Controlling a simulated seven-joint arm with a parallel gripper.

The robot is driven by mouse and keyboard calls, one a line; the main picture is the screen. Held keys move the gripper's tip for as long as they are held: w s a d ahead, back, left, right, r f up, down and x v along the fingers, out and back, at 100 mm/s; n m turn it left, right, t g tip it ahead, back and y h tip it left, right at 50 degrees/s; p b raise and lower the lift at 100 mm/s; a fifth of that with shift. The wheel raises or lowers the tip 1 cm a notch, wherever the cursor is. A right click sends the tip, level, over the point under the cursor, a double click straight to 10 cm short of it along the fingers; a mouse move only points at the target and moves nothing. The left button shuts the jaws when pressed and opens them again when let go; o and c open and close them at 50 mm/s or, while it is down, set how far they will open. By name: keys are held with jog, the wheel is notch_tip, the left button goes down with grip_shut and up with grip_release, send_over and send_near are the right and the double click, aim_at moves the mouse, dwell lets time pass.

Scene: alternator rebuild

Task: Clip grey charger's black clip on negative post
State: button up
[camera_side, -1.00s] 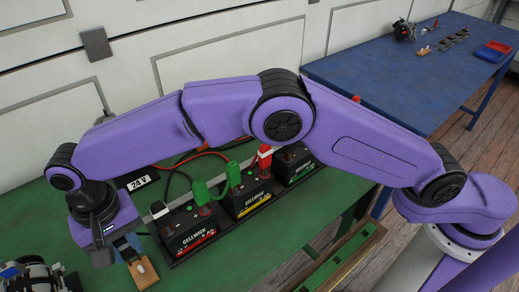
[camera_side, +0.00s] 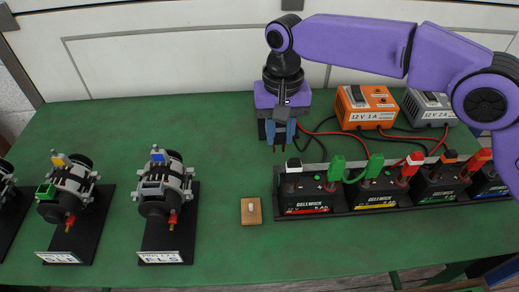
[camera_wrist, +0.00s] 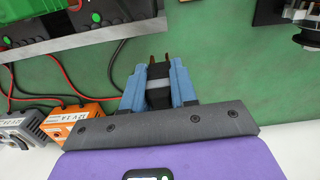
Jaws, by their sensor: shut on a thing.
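My gripper (camera_side: 280,147) hangs above the green bench, just behind and left of the red-label battery (camera_side: 306,195). Its blue jaws are shut on a small dark clip with two copper-coloured tips, also seen in the wrist view (camera_wrist: 158,72). The grey charger (camera_side: 428,106) stands at the back right, beside the orange charger (camera_side: 366,106). The blue-label battery (camera_side: 487,184) is partly hidden behind my arm.
A green jumper (camera_side: 356,172) links the red-label and yellow-label (camera_side: 375,192) batteries. Clips also stand on the green-label battery (camera_side: 438,188). A wooden block (camera_side: 251,218) and alternators (camera_side: 163,200) lie to the left.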

jog(key=w+d+r+m, duration=0.3)
jog(key=w+d, duration=0.2)
jog(key=d, duration=0.7)
notch_tip(320, 180, up, 2)
jog(key=m, duration=0.9)
send_over(492, 175)
jog(key=shift+w+d+f, duration=0.1)
jog(key=shift+f, duration=1)
jog(key=shift+w+d+f, duration=0.1)
jog(key=shift+f, duration=0.95)
jog(key=shift+f, duration=0.15)
jog(key=shift+f, duration=1.05)
